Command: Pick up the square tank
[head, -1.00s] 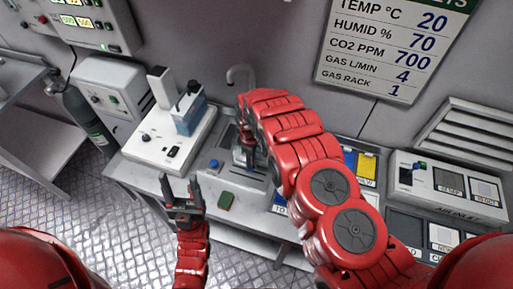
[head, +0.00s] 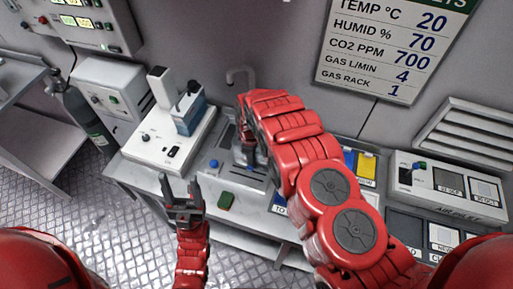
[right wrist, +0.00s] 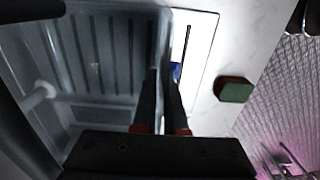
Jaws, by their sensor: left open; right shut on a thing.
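A translucent, ribbed, box-shaped vessel, which looks like the square tank (right wrist: 100,50), fills the left of the right wrist view. My right gripper (right wrist: 163,78) is shut on its side wall, with one dark finger on each side. In the head view a small grey part of the tank (head: 239,154) shows on the worktop, mostly hidden by my right arm and right gripper (head: 249,143). I cannot tell whether the tank is lifted. My left gripper (head: 181,184) is open and empty, pointing up in front of the worktop.
A white instrument (head: 165,146) stands left of the tank, and a curved pipe (head: 240,74) rises behind it. Labelled bins and a white panel box (head: 447,190) are at right.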

